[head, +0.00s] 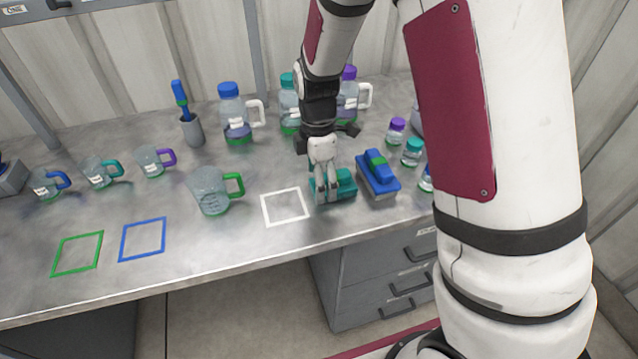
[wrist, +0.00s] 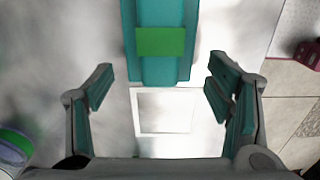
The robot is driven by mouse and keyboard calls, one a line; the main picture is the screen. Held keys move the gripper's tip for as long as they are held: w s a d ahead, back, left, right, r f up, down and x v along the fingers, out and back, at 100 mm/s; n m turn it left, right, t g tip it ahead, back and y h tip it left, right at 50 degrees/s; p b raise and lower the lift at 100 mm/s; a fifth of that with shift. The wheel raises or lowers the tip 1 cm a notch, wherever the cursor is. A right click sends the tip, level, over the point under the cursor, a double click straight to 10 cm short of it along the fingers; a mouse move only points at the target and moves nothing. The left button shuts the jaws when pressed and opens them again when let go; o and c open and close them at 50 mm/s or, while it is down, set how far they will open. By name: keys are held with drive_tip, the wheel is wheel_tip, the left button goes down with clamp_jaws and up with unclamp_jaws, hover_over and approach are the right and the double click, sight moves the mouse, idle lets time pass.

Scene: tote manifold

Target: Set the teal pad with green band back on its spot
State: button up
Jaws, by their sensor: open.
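The teal pad with green band (head: 346,184) lies on the grey bench, just right of a white square outline (head: 285,207). My gripper (head: 328,199) points down over the pad and hides part of it in the head view. In the wrist view the pad (wrist: 160,12) with its green band (wrist: 160,42) is at the top centre, beyond my open fingertips (wrist: 163,78). The white outline (wrist: 137,112) shows below it, between the fingers, and looks empty. Nothing is held. The exact height of the fingers above the bench is hard to tell.
A blue pad with green band (head: 377,172) lies close right of the teal one. A green-handled mug (head: 208,192) stands left of the white outline. Bottles (head: 237,118) stand behind. Green (head: 78,254) and blue (head: 143,239) outlines at front left are empty.

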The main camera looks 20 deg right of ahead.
wheel_tip(320, 180, up, 10)
drive_tip(key=s+d+r+m+t, duration=0.2)
drive_tip(key=s+r+m, duration=0.6)
drive_tip(key=s+r, duration=0.35)
drive_tip(key=s+d+m+t, duration=0.1)
drive_tip(key=s+m+t, duration=0.1)
drive_tip(key=s+m, duration=0.8)
drive_tip(key=s, duration=0.3)
drive_tip(key=shift+s+d+r, duration=0.35)
drive_tip(key=shift+r+p, duration=0.6)
drive_tip(key=shift+r, duration=0.25)
